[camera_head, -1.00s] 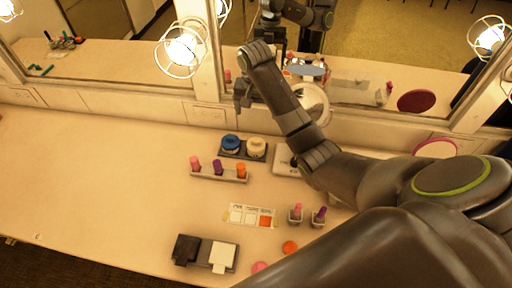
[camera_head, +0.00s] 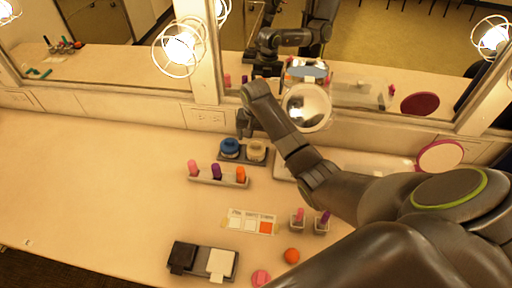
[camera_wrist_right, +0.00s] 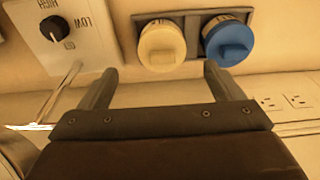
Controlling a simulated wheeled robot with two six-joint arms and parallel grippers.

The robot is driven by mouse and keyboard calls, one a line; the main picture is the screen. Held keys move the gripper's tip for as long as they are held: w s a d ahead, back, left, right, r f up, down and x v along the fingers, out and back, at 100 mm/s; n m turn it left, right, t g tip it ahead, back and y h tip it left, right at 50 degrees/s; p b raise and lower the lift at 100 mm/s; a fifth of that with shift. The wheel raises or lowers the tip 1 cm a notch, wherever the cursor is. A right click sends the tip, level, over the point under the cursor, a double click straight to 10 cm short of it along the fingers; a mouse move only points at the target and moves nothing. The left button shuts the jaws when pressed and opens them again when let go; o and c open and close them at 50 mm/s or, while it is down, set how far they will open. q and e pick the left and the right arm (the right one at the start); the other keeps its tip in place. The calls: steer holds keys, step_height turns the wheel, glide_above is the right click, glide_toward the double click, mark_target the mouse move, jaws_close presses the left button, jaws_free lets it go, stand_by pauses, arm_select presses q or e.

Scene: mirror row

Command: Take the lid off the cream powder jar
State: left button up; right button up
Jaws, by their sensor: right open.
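The cream powder jar (camera_head: 256,151) stands upright with its lid on, in a dark tray (camera_head: 244,160) near the back of the counter, just right of a blue-lidded jar (camera_head: 230,147). In the right wrist view the cream lid (camera_wrist_right: 161,45) has a raised block-like knob and lies beyond the fingertips, between their lines. The blue lid (camera_wrist_right: 229,40) is to its right there. My right gripper (camera_head: 244,132) hangs above and behind the jars. It also shows in the wrist view (camera_wrist_right: 156,75), open and empty, its fingers apart from both jars. My left gripper is not in view.
A box with a dial (camera_wrist_right: 62,31) is beside the jars. A round mirror (camera_head: 307,108) stands right of my arm. A lipstick rack (camera_head: 218,177) is in front of the jars. The big wall mirror (camera_head: 140,82) rises behind. The counter's left is clear.

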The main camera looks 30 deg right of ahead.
mark_target(256, 144)
steer(key=shift+w+f+p, duration=0.15)
steer(key=shift+f, duration=1.1)
steer(key=shift+w+f+p, duration=0.15)
steer(key=shift+f, duration=1.05)
steer(key=shift+c, duration=0.4)
steer(key=c, duration=1)
